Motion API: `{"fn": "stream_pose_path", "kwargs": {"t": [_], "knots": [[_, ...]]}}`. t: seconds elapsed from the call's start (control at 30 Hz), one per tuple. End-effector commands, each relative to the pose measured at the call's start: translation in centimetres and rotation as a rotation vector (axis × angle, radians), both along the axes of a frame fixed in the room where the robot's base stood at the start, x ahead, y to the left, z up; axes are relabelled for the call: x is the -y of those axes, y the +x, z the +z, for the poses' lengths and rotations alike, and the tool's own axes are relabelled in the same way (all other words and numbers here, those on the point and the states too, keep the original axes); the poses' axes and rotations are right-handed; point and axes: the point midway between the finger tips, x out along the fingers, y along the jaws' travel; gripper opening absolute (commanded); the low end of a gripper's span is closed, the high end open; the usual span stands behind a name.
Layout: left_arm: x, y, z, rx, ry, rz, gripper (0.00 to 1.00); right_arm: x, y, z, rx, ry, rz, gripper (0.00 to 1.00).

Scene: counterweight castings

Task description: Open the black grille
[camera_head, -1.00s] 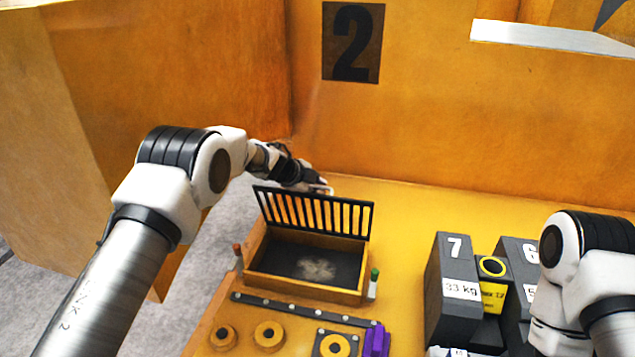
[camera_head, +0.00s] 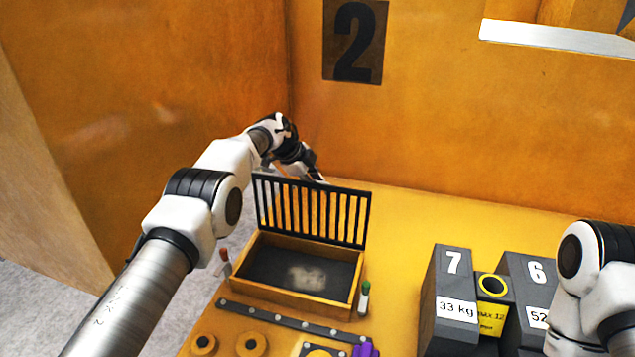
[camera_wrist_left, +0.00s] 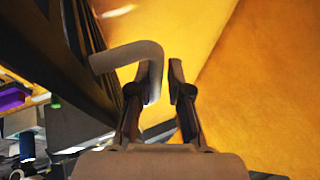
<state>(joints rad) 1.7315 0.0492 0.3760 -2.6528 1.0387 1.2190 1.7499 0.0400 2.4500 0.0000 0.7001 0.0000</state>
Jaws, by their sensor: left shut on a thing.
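The black grille (camera_head: 312,185) stands raised along the back edge of a wooden box (camera_head: 290,298) in the head view. The box is uncovered, and its dark floor has a pale dusty patch. My left gripper (camera_head: 318,177) is behind the grille's top edge, partly hidden. In the left wrist view a bent grey handle (camera_wrist_left: 128,54) reaches to my left gripper (camera_wrist_left: 158,82), which is shut on it. Part of the grille (camera_wrist_left: 75,60) shows as dark bars at the left there. My right arm is at the lower right of the head view; its gripper is out of frame.
Dark counterweights marked 7 (camera_head: 450,300) and 6 (camera_head: 530,275) stand to the right, with a yellow-labelled block (camera_head: 492,310) between them. A green-capped marker (camera_head: 364,298) and a red-capped one (camera_head: 225,262) flank the box. Orange walls rise behind and left.

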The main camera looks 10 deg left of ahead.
Motion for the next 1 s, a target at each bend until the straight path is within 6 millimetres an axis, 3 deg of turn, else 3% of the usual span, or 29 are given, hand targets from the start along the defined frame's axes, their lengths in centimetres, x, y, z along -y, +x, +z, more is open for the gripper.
{"fn": "stream_pose_path", "kwargs": {"t": [0.53,0.57,0.6,1.0], "knots": [[0.0,0.28,0.11,0.008,-0.004,0.006,0.0,0.0,0.0,-0.1,0.0,0.0,0.0,0.4],[0.01,0.27,0.11,0.008,-0.005,0.006,0.27,0.0,0.0,-0.1,0.0,0.0,0.0,0.4],[0.02,0.25,0.09,0.007,-0.005,0.006,0.37,0.0,0.0,-0.1,0.0,0.0,0.0,0.4],[-0.36,0.0,0.81,0.003,-0.001,0.003,0.37,0.0,0.0,-0.04,0.0,0.0,0.0,0.4]]}}
